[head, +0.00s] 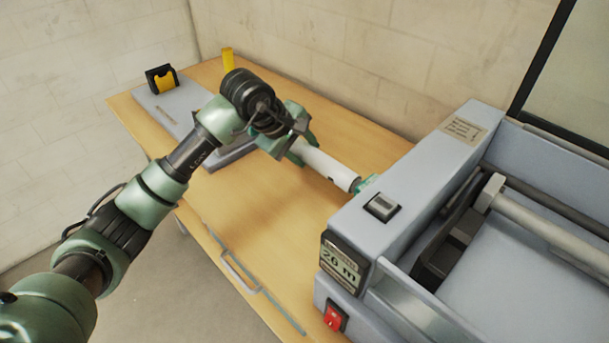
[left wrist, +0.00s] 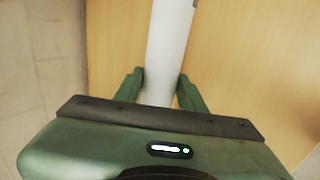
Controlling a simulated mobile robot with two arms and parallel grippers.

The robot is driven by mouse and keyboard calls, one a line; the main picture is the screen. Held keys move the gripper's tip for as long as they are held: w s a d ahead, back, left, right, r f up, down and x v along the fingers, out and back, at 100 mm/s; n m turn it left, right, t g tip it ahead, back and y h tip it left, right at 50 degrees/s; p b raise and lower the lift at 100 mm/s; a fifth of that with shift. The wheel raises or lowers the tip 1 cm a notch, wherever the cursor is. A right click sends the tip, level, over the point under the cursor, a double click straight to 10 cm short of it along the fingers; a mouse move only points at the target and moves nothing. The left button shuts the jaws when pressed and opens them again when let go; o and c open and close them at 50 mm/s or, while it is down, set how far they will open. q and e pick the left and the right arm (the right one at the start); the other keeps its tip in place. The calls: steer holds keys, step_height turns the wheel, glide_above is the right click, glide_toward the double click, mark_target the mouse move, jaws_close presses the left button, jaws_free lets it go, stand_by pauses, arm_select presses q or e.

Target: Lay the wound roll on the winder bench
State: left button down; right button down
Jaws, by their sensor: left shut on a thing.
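The wound roll (head: 325,165) is a white cylinder, held over the wooden bench (head: 262,210) to the left of the laminator. My left gripper (head: 298,146) is shut on the roll near its far left end. The left wrist view shows the white roll (left wrist: 170,45) running away between the two green fingers of my left gripper (left wrist: 160,92). The roll's near right end is at a small teal piece beside the laminator's wall; I cannot tell whether they touch. My right gripper is not in view.
The grey laminator (head: 440,165) with its rollers, red switch (head: 334,316) and counter display (head: 340,266) fills the right side. A grey base (head: 178,107) with a black and yellow holder (head: 161,78) sits at the bench's far left. A yellow object (head: 227,57) stands behind.

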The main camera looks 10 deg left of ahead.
arm_select(q)
step_height(320, 180, down, 5)
steer(key=shift+w+d+r+p, duration=0.1)
steer(key=shift+p, duration=0.3)
steer(key=shift+f, duration=0.5)
step_height(320, 180, down, 3)
steer(key=shift+f+p, duration=0.1)
steer(key=shift+p, duration=0.4)
steer(key=shift+f, duration=0.25)
steer(key=c, duration=1.1)
jaws_free()
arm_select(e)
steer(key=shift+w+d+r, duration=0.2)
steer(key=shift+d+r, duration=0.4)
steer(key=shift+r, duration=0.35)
